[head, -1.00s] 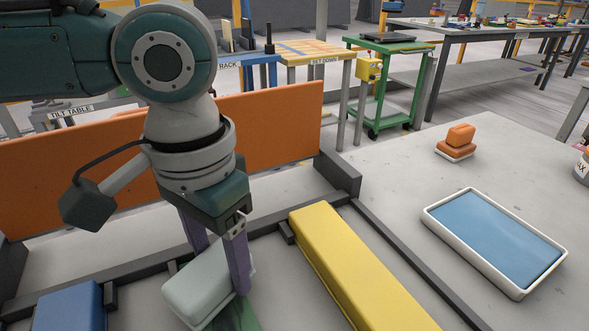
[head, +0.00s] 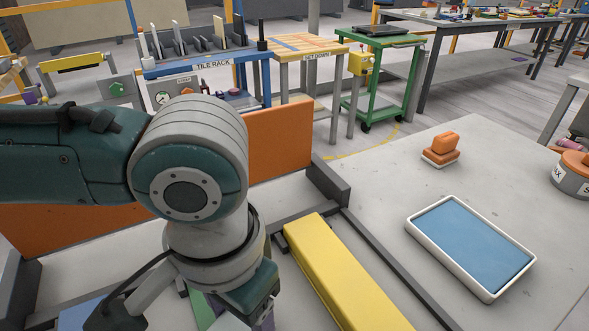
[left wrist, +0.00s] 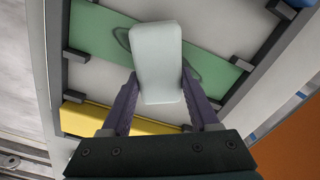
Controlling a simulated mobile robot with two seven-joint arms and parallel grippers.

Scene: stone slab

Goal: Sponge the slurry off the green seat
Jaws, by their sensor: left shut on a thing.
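My left gripper (left wrist: 159,88) is shut on a pale grey-green sponge (left wrist: 157,50), held between its purple fingers. In the left wrist view the sponge lies across the green seat (left wrist: 100,27), and I cannot tell whether it touches. Dark, wet-looking slurry marks (left wrist: 190,70) show on the green on both sides of the sponge. In the head view my left arm covers most of the green seat (head: 202,310), and the sponge (head: 229,323) just shows at the bottom edge. My right gripper is not in view.
A yellow bar (head: 335,270) lies beside the green seat within a dark frame. On the slab to the right are a white tray with blue inside (head: 410,222), an orange-handled float (head: 440,150) and a round orange-topped container (head: 572,178). An orange board (head: 280,140) stands behind.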

